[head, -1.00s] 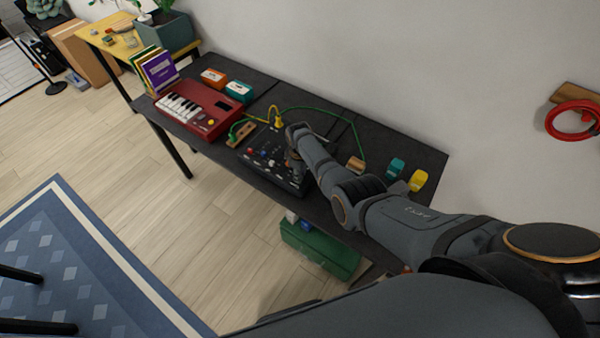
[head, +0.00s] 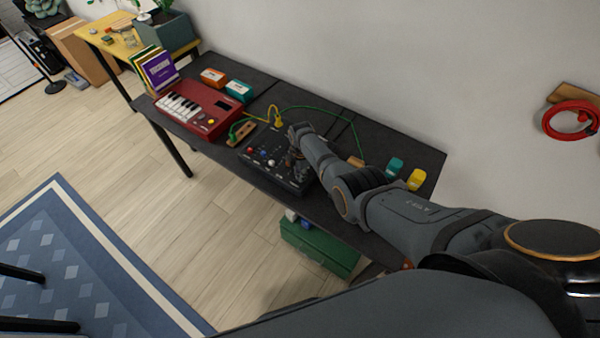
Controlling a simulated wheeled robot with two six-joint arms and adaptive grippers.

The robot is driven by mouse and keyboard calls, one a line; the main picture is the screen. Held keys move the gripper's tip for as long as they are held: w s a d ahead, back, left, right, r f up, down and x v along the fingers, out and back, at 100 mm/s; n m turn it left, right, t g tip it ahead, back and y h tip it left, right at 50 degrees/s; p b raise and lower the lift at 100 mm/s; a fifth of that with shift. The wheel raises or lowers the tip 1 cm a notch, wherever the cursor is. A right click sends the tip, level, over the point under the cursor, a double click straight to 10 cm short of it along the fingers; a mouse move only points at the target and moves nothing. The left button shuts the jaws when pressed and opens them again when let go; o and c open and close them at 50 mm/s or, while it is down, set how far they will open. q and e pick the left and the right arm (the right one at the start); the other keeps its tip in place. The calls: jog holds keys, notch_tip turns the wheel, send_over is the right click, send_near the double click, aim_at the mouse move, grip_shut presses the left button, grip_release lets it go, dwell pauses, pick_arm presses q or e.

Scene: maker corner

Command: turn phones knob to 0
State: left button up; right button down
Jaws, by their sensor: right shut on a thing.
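A black mixer (head: 262,166) with several small coloured knobs lies on the dark table. My right gripper (head: 294,163) points down onto the right part of its panel. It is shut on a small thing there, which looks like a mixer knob. The fingertips and the knob are mostly hidden by the gripper itself, and the panel labels and pointer are too small to read. My left gripper is not in view.
A red keyboard (head: 203,108) stands left of the mixer on the dark table (head: 402,147). Green and yellow cables run behind the mixer. A teal holder (head: 394,168) and a yellow one (head: 416,180) stand right of my arm. A green box (head: 318,246) sits below.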

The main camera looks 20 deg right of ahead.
jog(key=n, duration=0.6)
jog(key=shift+w, duration=0.1)
jog(key=n, duration=0.6)
jog(key=shift+b, duration=0.4)
jog(key=shift+n, duration=0.3)
jog(key=c, duration=1.1)
grip_release()
jog(key=shift+w+r, duration=0.1)
jog(key=shift+r, duration=0.05)
jog(key=r, duration=1.1)
jog(key=shift+d+r, duration=0.2)
jog(key=shift+r, duration=0.15)
